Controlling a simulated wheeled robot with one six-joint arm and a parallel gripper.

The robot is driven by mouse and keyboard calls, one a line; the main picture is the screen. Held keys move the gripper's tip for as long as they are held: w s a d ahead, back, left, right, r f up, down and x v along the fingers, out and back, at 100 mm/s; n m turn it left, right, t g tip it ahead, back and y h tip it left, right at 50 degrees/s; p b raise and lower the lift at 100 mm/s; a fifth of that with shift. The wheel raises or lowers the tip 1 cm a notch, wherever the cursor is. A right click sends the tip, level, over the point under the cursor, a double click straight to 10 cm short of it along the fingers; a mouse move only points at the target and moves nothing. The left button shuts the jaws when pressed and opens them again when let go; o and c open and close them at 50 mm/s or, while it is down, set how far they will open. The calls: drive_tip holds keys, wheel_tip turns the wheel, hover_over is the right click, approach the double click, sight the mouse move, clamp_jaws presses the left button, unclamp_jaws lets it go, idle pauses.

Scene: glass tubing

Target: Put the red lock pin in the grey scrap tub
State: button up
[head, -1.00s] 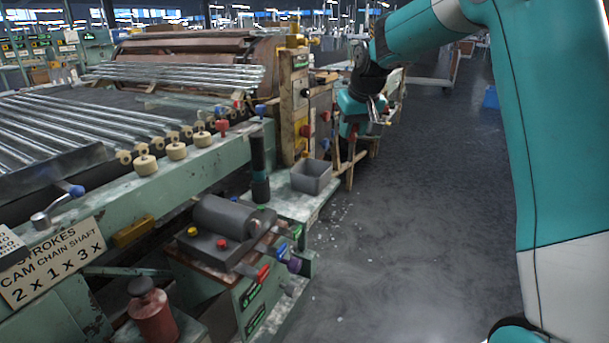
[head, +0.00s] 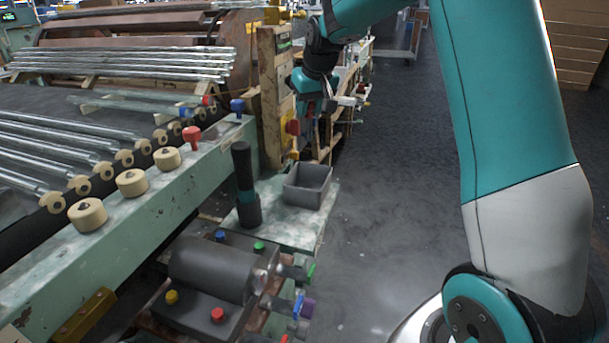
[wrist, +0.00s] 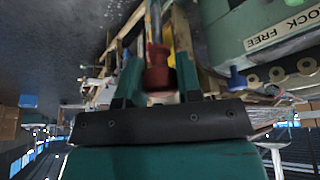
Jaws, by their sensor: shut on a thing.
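In the wrist view a red lock pin (wrist: 157,68) stands between the two teal fingers of my gripper (wrist: 158,78), which is shut on it. In the head view my gripper (head: 311,103) hangs beside the wooden post, above and behind the grey scrap tub. The held pin cannot be clearly made out there. The grey scrap tub (head: 302,197) is an open box on a pale green ledge; the part of its inside that shows looks empty. I cannot pick out the tub in the wrist view.
A dark upright cylinder (head: 246,190) stands left of the tub. A red knob (head: 191,136) and a blue knob (head: 237,106) sit on the green rail (head: 150,220). A grey motor box (head: 210,275) with coloured knobs is in front. Open floor (head: 400,150) lies to the right.

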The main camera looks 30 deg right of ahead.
wheel_tip(320, 180, down, 17)
drive_tip(key=shift+a+r+b, duration=0.1)
drive_tip(key=shift+b, duration=0.75)
drive_tip(key=shift+f, duration=0.2)
drive_tip(key=o, duration=0.9)
drive_tip(key=shift+o, duration=0.2)
